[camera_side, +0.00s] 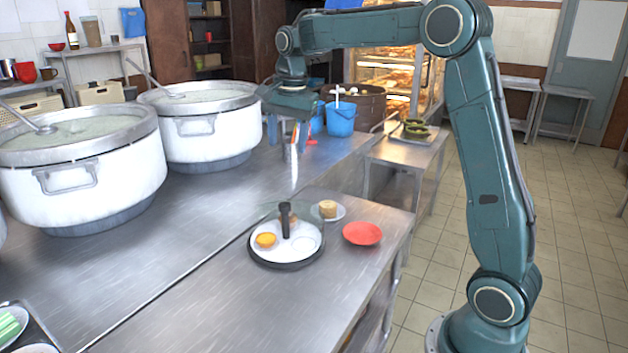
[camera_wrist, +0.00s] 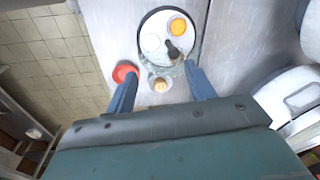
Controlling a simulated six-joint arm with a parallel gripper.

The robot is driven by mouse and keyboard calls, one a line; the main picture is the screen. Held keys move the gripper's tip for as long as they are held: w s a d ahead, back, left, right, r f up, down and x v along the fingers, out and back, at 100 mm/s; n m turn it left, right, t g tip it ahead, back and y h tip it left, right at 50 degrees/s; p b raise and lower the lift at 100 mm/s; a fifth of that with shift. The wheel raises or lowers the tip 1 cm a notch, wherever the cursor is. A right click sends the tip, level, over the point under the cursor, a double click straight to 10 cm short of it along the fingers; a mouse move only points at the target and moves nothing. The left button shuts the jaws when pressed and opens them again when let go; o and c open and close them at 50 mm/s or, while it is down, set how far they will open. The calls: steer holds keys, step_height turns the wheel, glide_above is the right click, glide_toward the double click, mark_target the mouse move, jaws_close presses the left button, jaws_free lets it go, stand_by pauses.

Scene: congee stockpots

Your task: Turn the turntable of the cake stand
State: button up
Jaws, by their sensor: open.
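The cake stand (camera_side: 306,254) stands on the steel table, a white round turntable with a dark rim and an upright dark handle (camera_side: 285,219) near its middle. A yellow-orange round cake (camera_side: 265,240) sits on its left part. In the wrist view the cake stand (camera_wrist: 152,45) is at the top, with the orange cake (camera_wrist: 178,26) and the handle (camera_wrist: 172,50). My gripper (camera_side: 290,158) is in the air above and behind the stand, pointing down. In the wrist view my gripper (camera_wrist: 163,88) has its two fingers wide apart with nothing between them touching.
A red plate (camera_side: 362,233) and a small plate with a tan cake (camera_side: 327,209) stand close to the stand. Large white stockpots (camera_side: 82,165) fill the left. A blue bucket (camera_side: 341,118) stands behind my gripper.

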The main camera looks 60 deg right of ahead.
mark_target(284, 204)
steer(key=w+d+f+m+g, duration=0.1)
steer(key=w+d+f+m, duration=0.4)
steer(key=w+d+f, duration=0.2)
steer(key=shift+f, duration=0.4)
step_height(284, 204, down, 14)
steer(key=shift+r, duration=0.1)
stand_by(0.5)
steer(key=shift+c, duration=0.4)
jaws_close()
